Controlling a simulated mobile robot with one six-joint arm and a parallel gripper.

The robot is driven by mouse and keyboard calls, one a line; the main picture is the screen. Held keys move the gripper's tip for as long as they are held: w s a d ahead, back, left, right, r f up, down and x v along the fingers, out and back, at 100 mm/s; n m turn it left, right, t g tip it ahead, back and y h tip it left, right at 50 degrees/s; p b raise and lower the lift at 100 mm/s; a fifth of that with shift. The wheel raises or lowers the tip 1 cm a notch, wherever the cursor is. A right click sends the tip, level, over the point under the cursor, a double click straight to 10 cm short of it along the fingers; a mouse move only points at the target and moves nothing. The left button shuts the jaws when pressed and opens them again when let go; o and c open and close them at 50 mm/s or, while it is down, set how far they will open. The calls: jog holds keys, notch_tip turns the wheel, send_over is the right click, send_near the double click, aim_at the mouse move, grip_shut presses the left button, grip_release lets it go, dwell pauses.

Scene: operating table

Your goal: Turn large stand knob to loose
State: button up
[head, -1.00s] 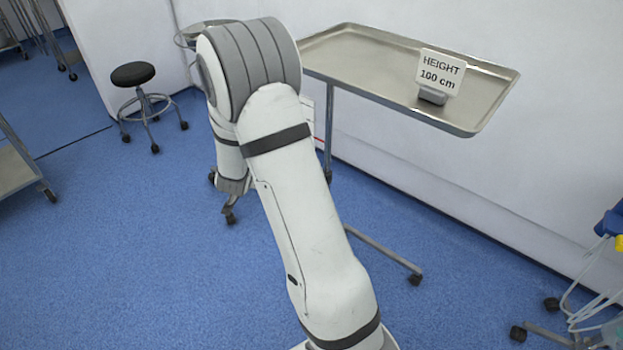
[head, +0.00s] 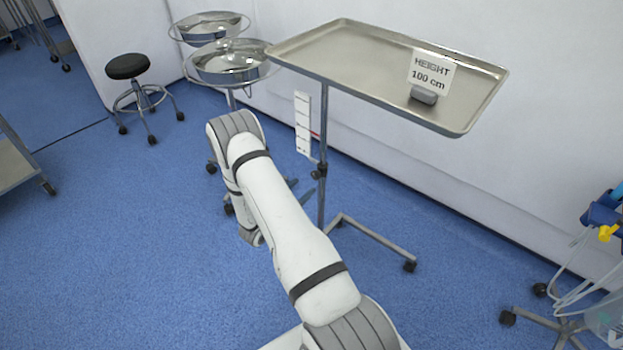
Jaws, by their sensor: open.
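The tall stand (head: 323,140) carries a steel tray (head: 350,100) on a thin upright post. A dark knob (head: 317,173) sits on the post at mid-height, below a white scale strip (head: 303,124) with a red pointer. My arm reaches forward and its wrist hangs low to the left of the post. Only the dark fingertips of my gripper (head: 299,189) show past the arm, just left of and slightly below the knob. They look apart and empty; the rest of the gripper is hidden behind my arm. Whether a fingertip touches the post cannot be told.
A sign (head: 431,74) reading "HEIGHT 100 cm" stands on the tray. A double basin stand (head: 232,65) is behind my arm, with a black stool (head: 128,67) to its left. A wheeled stand with tubes (head: 565,325) is at right. Open blue floor lies left.

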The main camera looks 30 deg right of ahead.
aim_at(314, 176)
jog(key=x, duration=0.6)
jog(key=shift+c, duration=0.3)
jog(key=c, duration=0.9)
